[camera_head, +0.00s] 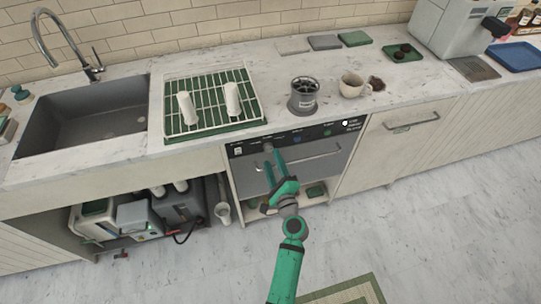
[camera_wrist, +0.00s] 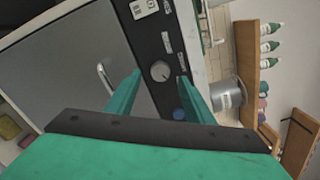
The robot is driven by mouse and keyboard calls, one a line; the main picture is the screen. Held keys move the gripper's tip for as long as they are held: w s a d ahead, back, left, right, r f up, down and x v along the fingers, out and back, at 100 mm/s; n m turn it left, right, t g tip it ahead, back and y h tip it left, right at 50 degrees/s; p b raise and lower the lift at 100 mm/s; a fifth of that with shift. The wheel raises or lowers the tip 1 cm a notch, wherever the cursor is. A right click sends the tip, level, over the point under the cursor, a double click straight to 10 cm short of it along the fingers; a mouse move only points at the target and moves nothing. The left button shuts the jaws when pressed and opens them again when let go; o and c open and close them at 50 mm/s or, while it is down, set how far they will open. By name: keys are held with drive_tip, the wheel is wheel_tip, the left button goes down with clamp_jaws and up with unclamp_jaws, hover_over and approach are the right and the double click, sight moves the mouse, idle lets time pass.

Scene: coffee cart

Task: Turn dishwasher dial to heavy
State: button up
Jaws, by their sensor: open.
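The dishwasher (camera_head: 325,165) is under the counter, with a grey door and a dark control panel (camera_head: 315,131) along its top. The round pale dial (camera_wrist: 160,71) sits on this panel in the wrist view, with a short mark on its face. My gripper (camera_head: 273,160) is in front of the panel's left part. In the wrist view my green fingers (camera_wrist: 161,80) are open, one on each side of the dial as seen. I cannot tell whether they touch it. The printed labels are too small to read.
A curved door handle (camera_head: 312,158) lies below the panel. A drying rack (camera_head: 212,97) with white items, a grey canister (camera_head: 303,96) and a cup (camera_head: 351,85) stand on the counter above. A blue round spot (camera_wrist: 179,114) is on the panel near the dial.

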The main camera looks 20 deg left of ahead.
drive_tip(key=v, duration=0.6)
drive_tip(key=shift+s+d, duration=0.25)
drive_tip(key=shift+s, duration=0.05)
drive_tip(key=s+d+f+n+h, duration=0.3)
drive_tip(key=s+d+f+h, duration=0.15)
drive_tip(key=s, duration=0.45)
drive_tip(key=s+d+f+n+h, duration=0.25)
drive_tip(key=s+d, duration=0.25)
drive_tip(key=s, duration=0.4)
drive_tip(key=s+d+r+n+h, duration=0.3)
drive_tip(key=s+r+n, duration=0.8)
drive_tip(key=s, duration=0.6)
drive_tip(key=shift+s+d+r, duration=0.4)
drive_tip(key=shift+d+r, duration=0.05)
drive_tip(key=shift+r, duration=0.4)
